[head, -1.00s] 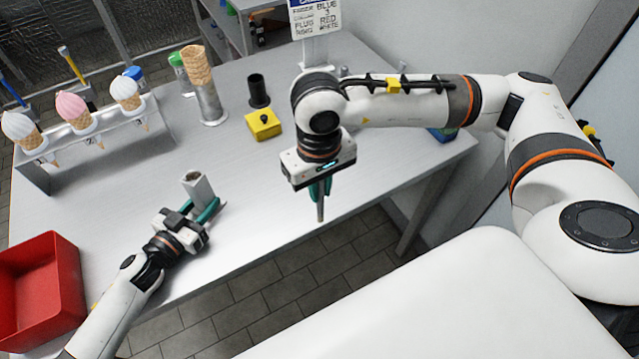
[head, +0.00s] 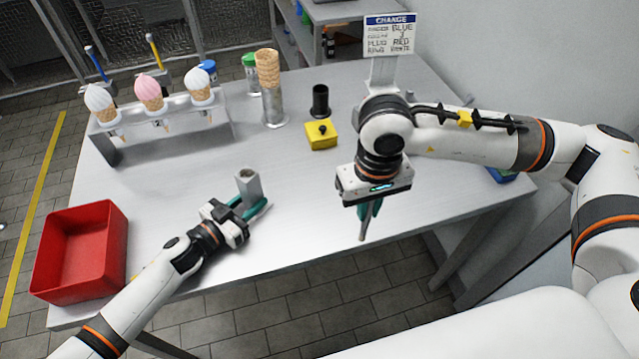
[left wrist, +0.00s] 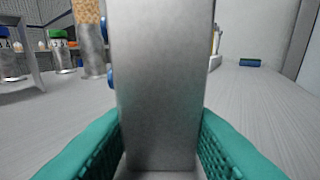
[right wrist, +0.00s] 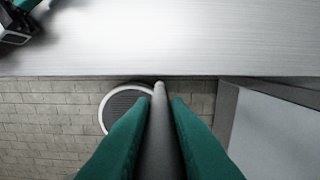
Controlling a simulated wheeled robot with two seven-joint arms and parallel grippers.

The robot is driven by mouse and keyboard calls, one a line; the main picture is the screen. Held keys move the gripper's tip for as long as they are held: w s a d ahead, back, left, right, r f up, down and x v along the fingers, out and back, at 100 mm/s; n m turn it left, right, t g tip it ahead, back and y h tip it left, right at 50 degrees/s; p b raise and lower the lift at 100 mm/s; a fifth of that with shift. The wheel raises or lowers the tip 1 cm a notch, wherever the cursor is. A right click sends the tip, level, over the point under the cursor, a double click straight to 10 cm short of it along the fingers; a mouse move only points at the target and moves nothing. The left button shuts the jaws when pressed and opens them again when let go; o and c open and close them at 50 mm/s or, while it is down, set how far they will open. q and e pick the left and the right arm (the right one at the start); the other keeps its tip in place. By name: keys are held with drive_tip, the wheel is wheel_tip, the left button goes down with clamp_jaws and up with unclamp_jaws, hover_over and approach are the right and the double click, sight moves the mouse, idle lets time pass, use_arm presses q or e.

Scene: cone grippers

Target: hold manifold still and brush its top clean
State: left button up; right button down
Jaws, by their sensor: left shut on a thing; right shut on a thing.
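The manifold, a grey metal block with a hole in its top (head: 248,184), stands upright near the table's front edge. My left gripper (head: 252,205) is shut on it, with a teal finger on each side. In the left wrist view the block (left wrist: 160,90) fills the middle between the fingers. My right gripper (head: 369,208) points down at the table's front edge, right of the manifold and apart from it. It is shut on a thin grey rod (head: 363,230), which also shows between the fingers in the right wrist view (right wrist: 160,130). I cannot see any bristles on it.
A red bin (head: 80,290) is at the left. A rack (head: 175,135) with several ice cream cones stands behind. A metal cup with a waffle cone (head: 273,108), a black cup (head: 320,101) and a yellow block (head: 322,140) stand further back. A sign (head: 390,35) rises behind my right arm.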

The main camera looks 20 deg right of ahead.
drive_tip(key=w+a+r+m, duration=0.3)
drive_tip(key=w+a+r, duration=0.3)
drive_tip(key=w+a, duration=0.2)
drive_tip(key=w+a+r+m, duration=0.3)
drive_tip(key=w+a+r, duration=0.4)
drive_tip(key=a, duration=0.4)
drive_tip(key=shift+w+a, duration=0.35)
drive_tip(key=shift+w, duration=0.5)
drive_tip(key=shift+f, duration=2.35)
drive_tip(key=shift+f, duration=0.6)
drive_tip(key=shift+w+d, duration=0.1)
drive_tip(key=shift+d, duration=0.1)
drive_tip(key=shift+w+d+r, duration=0.1)
drive_tip(key=shift+w+d, duration=0.4)
drive_tip(key=shift+d, duration=0.25)
drive_tip(key=shift+a, duration=0.1)
